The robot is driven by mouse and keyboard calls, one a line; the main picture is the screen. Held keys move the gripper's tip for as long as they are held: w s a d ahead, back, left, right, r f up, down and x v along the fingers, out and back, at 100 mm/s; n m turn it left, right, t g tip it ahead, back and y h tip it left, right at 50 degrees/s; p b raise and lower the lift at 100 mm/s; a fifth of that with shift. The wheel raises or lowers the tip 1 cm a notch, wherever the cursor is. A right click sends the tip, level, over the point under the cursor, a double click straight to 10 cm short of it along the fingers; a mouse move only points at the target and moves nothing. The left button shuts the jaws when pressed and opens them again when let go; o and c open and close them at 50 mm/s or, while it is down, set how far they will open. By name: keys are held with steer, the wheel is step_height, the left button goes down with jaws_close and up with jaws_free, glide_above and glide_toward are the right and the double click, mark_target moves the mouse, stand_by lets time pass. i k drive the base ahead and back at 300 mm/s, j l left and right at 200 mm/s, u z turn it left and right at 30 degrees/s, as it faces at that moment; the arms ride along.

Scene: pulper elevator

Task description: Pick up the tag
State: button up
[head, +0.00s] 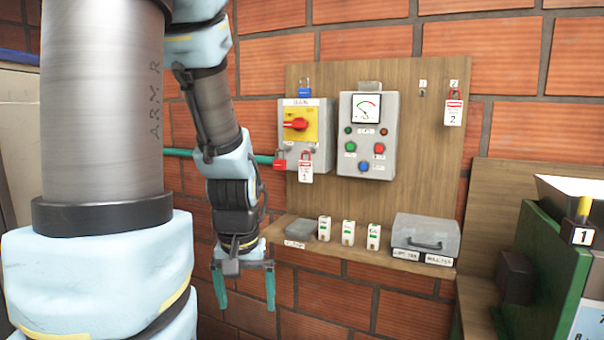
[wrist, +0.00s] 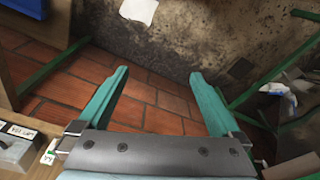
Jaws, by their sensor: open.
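A white tag with a red top, numbered 1 (head: 306,170), hangs at the lower right of the grey switch box with a red padlock. A similar tag numbered 2 (head: 453,112) hangs with a red padlock from the right hook on the wooden board. Which one is the task's tag is not clear. My gripper (head: 245,288) is open and empty, fingers pointing down, at the left end of the shelf, below and left of tag 1. In the wrist view its green fingers (wrist: 158,80) are spread above the floor, with no tag between them.
The switch box (head: 318,120) and control panel (head: 367,133) are on the board. The narrow shelf (head: 300,255) holds a small grey item, several white blocks (head: 348,232) and a grey case (head: 425,233). A green machine (head: 545,255) stands at right. Brick floor (wrist: 150,105) shows below.

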mark_target(305, 167)
steer(key=u, duration=0.35)
steer(key=l+u, duration=0.25)
steer(key=u, duration=0.15)
steer(key=k+l+u, duration=0.1)
steer(key=u, duration=0.3)
steer(key=k+l+u, duration=0.1)
steer(key=l+u, duration=0.3)
